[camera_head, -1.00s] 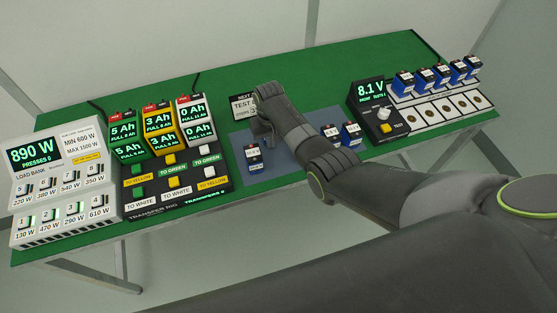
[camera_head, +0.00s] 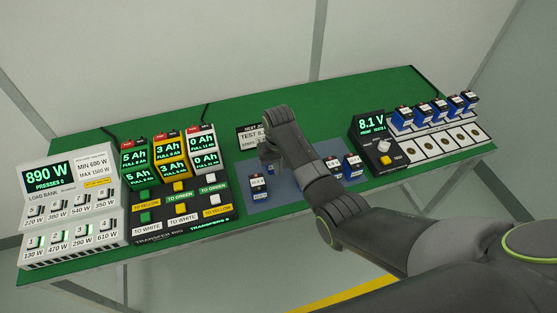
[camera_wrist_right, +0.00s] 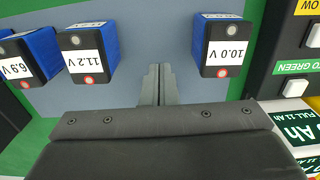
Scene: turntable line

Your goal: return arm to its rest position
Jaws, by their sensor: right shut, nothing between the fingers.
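My right arm reaches in from the right in the head view, and its gripper (camera_head: 266,158) is over the blue-grey mat (camera_head: 290,186). In the right wrist view the gripper's fingers (camera_wrist_right: 158,84) are shut together with nothing between them. A blue battery labelled 10.0 V (camera_wrist_right: 222,45) stands on one side of the fingers, apart from them. A battery labelled 11.2 V (camera_wrist_right: 88,50) and one labelled 6.9 V (camera_wrist_right: 28,58) are on the other side. My left gripper is not in view.
The green table (camera_head: 300,105) holds a load bank (camera_head: 70,200) at left, a transfer rig (camera_head: 180,210) beside it, and a tester reading 8.1 V (camera_head: 372,128) at right. Several blue batteries (camera_head: 438,106) stand on a white rack (camera_head: 440,140) there. A sign (camera_head: 250,137) stands behind the mat.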

